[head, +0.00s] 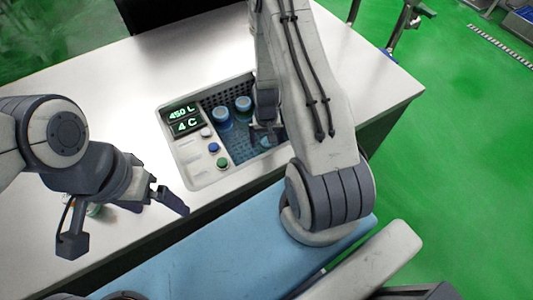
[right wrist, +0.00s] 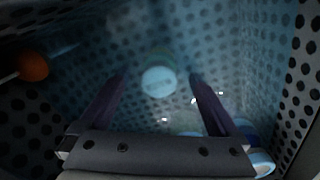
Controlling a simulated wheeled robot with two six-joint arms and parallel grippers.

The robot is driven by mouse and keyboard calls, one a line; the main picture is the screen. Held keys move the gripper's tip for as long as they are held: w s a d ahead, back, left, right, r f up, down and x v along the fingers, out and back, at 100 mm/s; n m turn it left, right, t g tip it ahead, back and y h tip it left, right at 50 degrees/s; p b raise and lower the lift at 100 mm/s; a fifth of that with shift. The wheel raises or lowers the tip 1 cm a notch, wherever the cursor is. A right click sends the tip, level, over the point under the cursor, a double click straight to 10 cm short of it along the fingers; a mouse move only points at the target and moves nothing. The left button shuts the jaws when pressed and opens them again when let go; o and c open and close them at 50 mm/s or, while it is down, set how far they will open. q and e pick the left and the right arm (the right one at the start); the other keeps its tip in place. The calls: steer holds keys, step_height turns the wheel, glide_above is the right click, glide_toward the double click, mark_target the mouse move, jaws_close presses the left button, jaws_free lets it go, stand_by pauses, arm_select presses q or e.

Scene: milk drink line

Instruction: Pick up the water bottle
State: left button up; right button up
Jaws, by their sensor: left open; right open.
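Bottles with round, pale blue-white caps stand in the perforated basin. In the head view, one bottle (head: 222,113) stands at the left of the basin and another (head: 243,104) beside it at the back. My right gripper (head: 264,133) reaches down into the basin to the right of them. In the right wrist view, a round pale cap (right wrist: 158,81) shows between and beyond the fingers of my open right gripper (right wrist: 156,82), with nothing held. Its bottle body is hard to make out. My left gripper (head: 170,195) is open and empty over the counter's front edge.
The basin's control panel (head: 186,121) reads 450 L and 4 C, with several buttons below. An orange ball on a rod (right wrist: 32,66) is at the basin's left in the right wrist view. More caps (right wrist: 262,163) show at lower right.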

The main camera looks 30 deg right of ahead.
mark_target(267, 150)
steer(key=shift+w+d+f+b, duration=0.1)
steer(key=shift+f+b, duration=2.4)
steer(key=shift+f, duration=0.65)
steer(key=shift+r, duration=0.1)
jaws_close()
steer(key=shift+r, duration=0.1)
